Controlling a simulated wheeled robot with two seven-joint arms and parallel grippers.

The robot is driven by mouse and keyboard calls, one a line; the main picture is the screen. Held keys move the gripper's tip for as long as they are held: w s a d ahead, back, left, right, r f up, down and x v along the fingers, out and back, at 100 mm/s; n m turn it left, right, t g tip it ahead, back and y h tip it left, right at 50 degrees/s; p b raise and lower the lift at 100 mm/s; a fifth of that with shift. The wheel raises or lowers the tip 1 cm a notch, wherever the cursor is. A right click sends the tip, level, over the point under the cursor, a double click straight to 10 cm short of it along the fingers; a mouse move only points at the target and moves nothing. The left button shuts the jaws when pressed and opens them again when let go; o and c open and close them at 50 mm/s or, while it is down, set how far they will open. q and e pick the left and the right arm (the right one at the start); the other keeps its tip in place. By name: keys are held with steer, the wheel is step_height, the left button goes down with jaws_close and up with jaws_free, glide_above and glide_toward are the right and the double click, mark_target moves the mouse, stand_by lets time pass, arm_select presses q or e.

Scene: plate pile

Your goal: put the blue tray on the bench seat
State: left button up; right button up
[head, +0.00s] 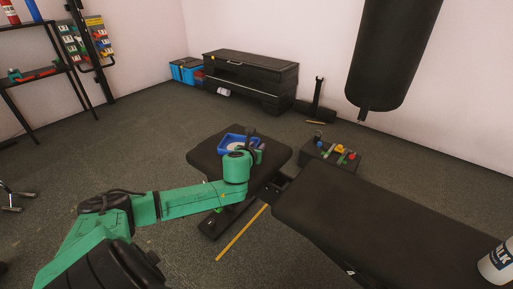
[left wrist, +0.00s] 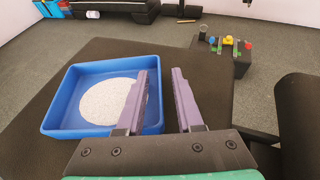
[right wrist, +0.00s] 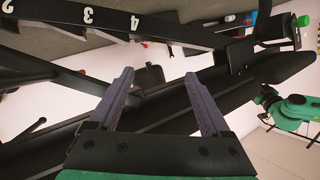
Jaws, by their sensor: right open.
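The blue tray (head: 223,145) lies on the black square seat pad (head: 203,158) of the bench. In the left wrist view the tray (left wrist: 60,128) holds a white round thing (left wrist: 108,101) and rests on the dark pad (left wrist: 210,95). My left gripper (head: 253,141) is at the tray's right side. In the left wrist view its fingers (left wrist: 165,72) stand apart, one over the tray's right wall and one to the right of it. I cannot tell whether it touches the wall. My right gripper (right wrist: 160,75) is open and empty, away from the tray, which does not show in its view.
The long black bench pad (head: 370,220) lies to the right, with a white chalk bottle (head: 497,263) on it. A low dark box with small coloured items (head: 335,155) stands behind. A punching bag (head: 393,55) hangs at right. A yellow stick (head: 240,233) lies on the floor.

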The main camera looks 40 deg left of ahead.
arm_select(q)
steer(key=shift+s+d+r+p, duration=0.15)
steer(key=shift+s+r+p, duration=0.1)
steer(key=shift+s+p, duration=0.15)
steer(key=p+v, duration=0.2)
steer(key=v, duration=0.2)
steer(key=p+v, duration=0.4)
steer(key=v, duration=0.2)
steer(key=shift+r+p, duration=0.15)
steer(key=shift+p, duration=0.2)
steer(key=shift+s+d, duration=0.25)
steer(key=shift+s, duration=0.25)
arm_select(e)
step_height(320, 180, up, 7)
steer(key=s+n+g, duration=0.1)
steer(key=g, duration=0.1)
steer(key=shift+s+d+f+g, duration=0.2)
steer(key=shift+s+d+g, duration=0.05)
steer(key=shift+d+g, duration=0.15)
